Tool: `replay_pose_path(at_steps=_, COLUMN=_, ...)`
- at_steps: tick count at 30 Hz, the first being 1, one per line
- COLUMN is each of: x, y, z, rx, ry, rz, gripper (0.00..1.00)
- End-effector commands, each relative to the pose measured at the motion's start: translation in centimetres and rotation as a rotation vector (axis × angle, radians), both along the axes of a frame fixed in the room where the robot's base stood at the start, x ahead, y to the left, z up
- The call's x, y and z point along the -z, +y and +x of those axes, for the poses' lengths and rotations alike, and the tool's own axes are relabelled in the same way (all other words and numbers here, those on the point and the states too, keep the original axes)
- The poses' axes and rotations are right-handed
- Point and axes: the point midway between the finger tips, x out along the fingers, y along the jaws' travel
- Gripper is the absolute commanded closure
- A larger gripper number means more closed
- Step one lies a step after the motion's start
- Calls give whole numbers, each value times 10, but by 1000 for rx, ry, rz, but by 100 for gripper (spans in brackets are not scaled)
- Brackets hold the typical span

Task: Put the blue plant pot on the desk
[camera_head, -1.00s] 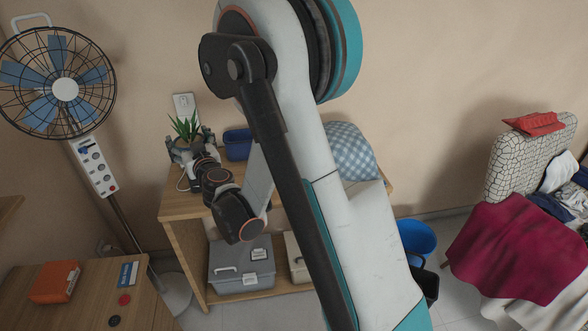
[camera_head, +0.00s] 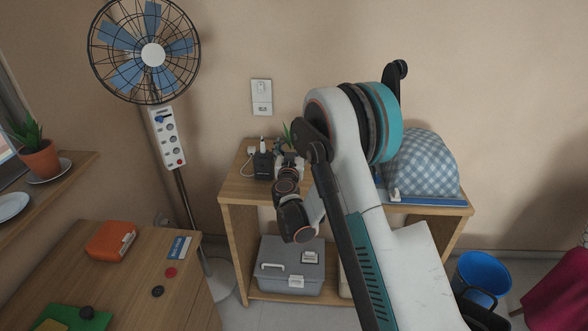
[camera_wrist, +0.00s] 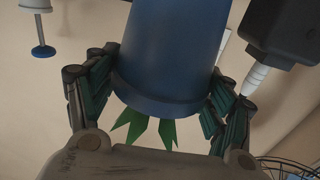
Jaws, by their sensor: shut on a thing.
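The blue plant pot (camera_wrist: 170,45) fills the middle of the wrist view, with green pointed leaves below its rim. My gripper (camera_wrist: 165,75) is shut on it, one finger on each side. In the head view my gripper (camera_head: 287,162) is over the left part of a wooden shelf table; a green leaf tip shows there, and my arm hides the pot. The wooden desk (camera_head: 185,290) is at the lower left. Whether the pot touches the shelf top I cannot tell.
The desk holds an orange box (camera_head: 110,240), a blue card, small discs and a green sheet; bare wood lies between them. A standing fan (camera_head: 153,55) rises behind the desk. A black charger (camera_head: 263,166) and a checked cloth bundle (camera_head: 420,163) are on the shelf table.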

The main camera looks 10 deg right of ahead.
Motion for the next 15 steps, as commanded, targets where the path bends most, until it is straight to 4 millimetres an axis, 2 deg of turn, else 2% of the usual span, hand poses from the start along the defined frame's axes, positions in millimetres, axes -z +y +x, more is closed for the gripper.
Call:
replay_pose_path(at_steps=1, x=10, y=0, z=0, rx=0, ry=0, rz=0, gripper=61)
replay_pose_path(at_steps=3, x=17, y=0, z=0, rx=0, ry=0, rz=0, gripper=61)
replay_pose_path(at_steps=10, x=30, y=0, z=0, rx=0, ry=0, rz=0, gripper=61)
replay_pose_path(at_steps=15, x=56, y=0, z=0, rx=0, ry=0, rz=0, gripper=61)
